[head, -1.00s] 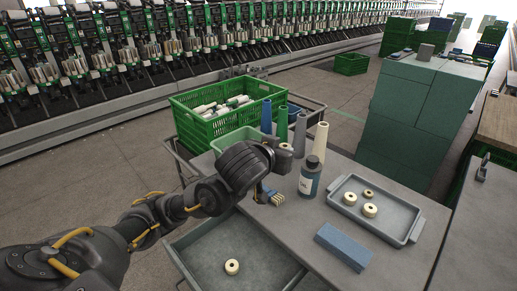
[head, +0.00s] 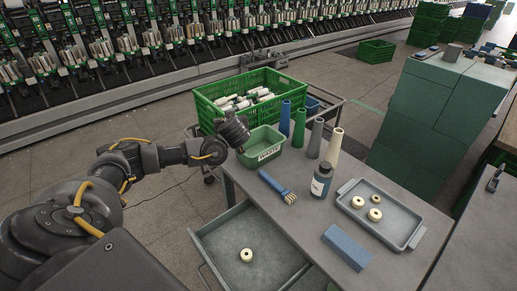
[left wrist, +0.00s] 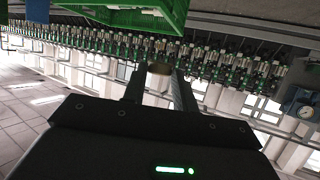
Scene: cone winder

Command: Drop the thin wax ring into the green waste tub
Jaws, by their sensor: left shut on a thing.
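My left gripper (head: 240,147) is at the left rim of the green waste tub (head: 265,155), above the table's back left corner. In the left wrist view its fingers (left wrist: 160,72) are shut on a small tan thing, the thin wax ring (left wrist: 160,68), seen edge-on and dark. The ring is hidden in the head view. My right gripper is in neither view.
A large green crate (head: 210,113) with bobbins stands behind the tub. Several upright cones (head: 299,128) stand to its right. A brush (head: 272,184), bottle (head: 321,181), blue block (head: 346,247) and grey tray (head: 409,240) with wax rings lie nearer. An open drawer (head: 215,237) holds another ring.

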